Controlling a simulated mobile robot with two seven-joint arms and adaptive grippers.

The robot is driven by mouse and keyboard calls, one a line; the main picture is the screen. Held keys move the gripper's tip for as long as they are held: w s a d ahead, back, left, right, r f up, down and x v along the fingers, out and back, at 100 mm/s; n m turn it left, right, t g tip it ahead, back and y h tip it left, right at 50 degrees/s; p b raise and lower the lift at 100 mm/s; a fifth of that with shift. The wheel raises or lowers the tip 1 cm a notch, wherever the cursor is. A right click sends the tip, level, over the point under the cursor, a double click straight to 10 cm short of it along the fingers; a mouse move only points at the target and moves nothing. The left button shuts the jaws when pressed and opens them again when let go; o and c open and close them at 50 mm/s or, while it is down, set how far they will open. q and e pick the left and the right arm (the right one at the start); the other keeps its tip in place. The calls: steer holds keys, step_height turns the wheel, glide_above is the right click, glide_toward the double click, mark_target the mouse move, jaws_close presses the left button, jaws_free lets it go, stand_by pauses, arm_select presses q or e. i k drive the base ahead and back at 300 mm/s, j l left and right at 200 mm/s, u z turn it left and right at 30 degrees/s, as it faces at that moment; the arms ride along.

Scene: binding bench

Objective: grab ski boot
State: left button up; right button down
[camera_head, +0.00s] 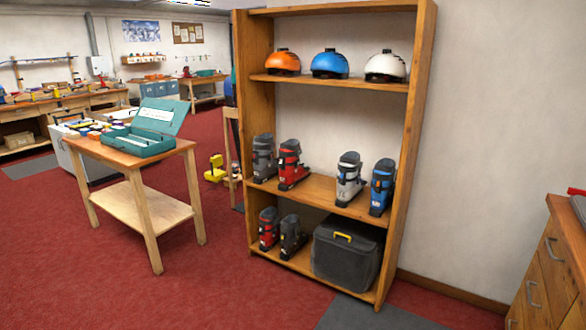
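A wooden shelf unit (421,70) stands in the middle right. On its middle shelf stand several upright ski boots: a grey boot (264,157), a red boot (290,165), a white and dark boot (348,178) and a blue boot (382,186). On the bottom shelf stand a red and black boot (268,229) and a dark boot (290,237). Neither of my grippers shows in the head view.
A dark case (345,256) sits right of the lower boots. Helmets, such as the blue one (329,64), line the upper shelf. A wooden table (150,205) bears a green toolbox (140,145). Drawers (552,270) stand at right.

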mark_target(291, 172)
steer(key=i+z, duration=0.15)
steer(key=i, duration=1.35)
